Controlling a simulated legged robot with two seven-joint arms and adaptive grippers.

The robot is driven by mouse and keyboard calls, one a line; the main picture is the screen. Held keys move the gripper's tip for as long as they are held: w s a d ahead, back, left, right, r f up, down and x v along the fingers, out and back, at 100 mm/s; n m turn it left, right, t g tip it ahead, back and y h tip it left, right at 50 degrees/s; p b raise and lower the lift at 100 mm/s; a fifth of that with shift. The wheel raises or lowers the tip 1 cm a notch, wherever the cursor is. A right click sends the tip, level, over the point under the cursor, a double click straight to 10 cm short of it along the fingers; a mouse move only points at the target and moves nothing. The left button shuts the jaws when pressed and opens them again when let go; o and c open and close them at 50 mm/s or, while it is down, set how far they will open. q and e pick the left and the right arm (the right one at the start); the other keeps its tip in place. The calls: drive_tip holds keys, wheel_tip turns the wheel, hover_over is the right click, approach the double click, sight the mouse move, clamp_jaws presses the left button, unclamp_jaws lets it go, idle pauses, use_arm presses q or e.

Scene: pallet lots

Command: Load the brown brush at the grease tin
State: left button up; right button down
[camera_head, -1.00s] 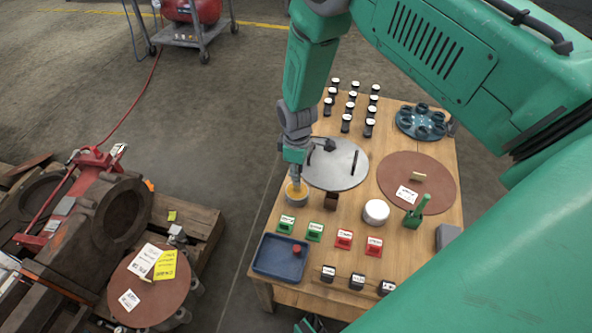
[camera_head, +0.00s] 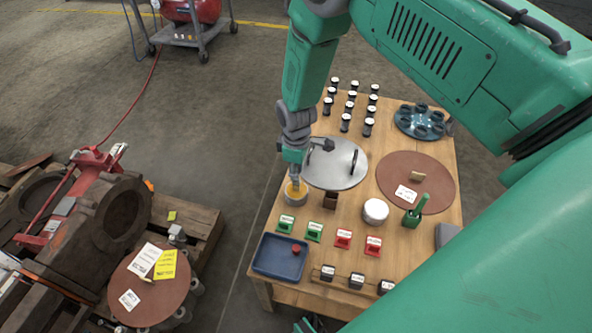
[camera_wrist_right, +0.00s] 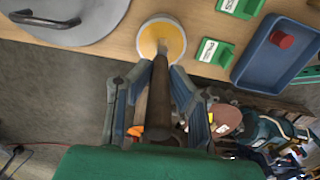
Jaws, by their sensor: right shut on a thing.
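My right gripper (camera_head: 294,178) points down over the grease tin (camera_head: 296,199) at the table's left edge. It is shut on the brown brush (camera_wrist_right: 160,100), whose handle runs between the fingers in the right wrist view. The brush's far end reaches over the yellow grease of the tin (camera_wrist_right: 150,37); how deep the bristles sit cannot be told. A small brown holder (camera_head: 330,201) stands to the right of the tin. My left gripper is not recognisable in these views.
A grey round plate (camera_head: 345,172) with handles lies behind the tin. Green and red label blocks (camera_head: 314,232) and a blue tray (camera_head: 266,265) are in front. A white round tin (camera_head: 375,211) and a green brush in its holder (camera_head: 412,219) stand to the right.

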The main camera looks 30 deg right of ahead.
drive_tip(key=shift+r+p, duration=2.9)
drive_tip(key=shift+r, duration=0.6)
